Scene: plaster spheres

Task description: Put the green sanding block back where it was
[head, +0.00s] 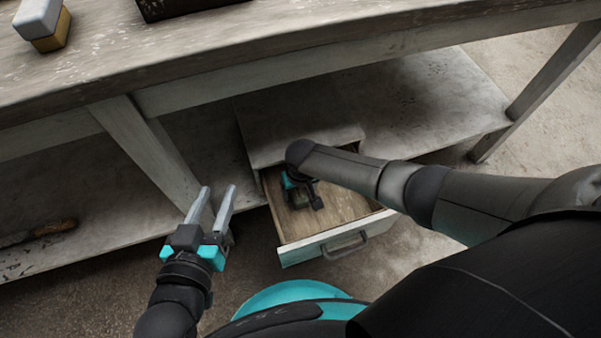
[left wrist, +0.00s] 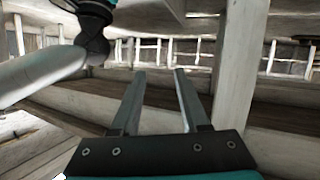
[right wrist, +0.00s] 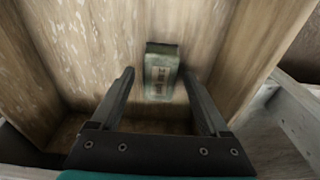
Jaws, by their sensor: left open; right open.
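The green sanding block (right wrist: 161,74), with a worn label on its face, lies on the wooden floor of the open drawer (head: 345,236). In the right wrist view it is between and just beyond the fingertips of my right gripper (right wrist: 158,80), which is open. In the head view my right gripper (head: 305,197) is down inside the drawer, and my arm and gripper mostly hide the block. I cannot tell whether the fingers touch it. My left gripper (head: 217,190) is open and empty, left of the drawer; it also shows in the left wrist view (left wrist: 160,72).
A bench leg (head: 150,150) stands behind my left gripper. A wooden-handled tool (head: 52,227) lies on the lower shelf (head: 100,220).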

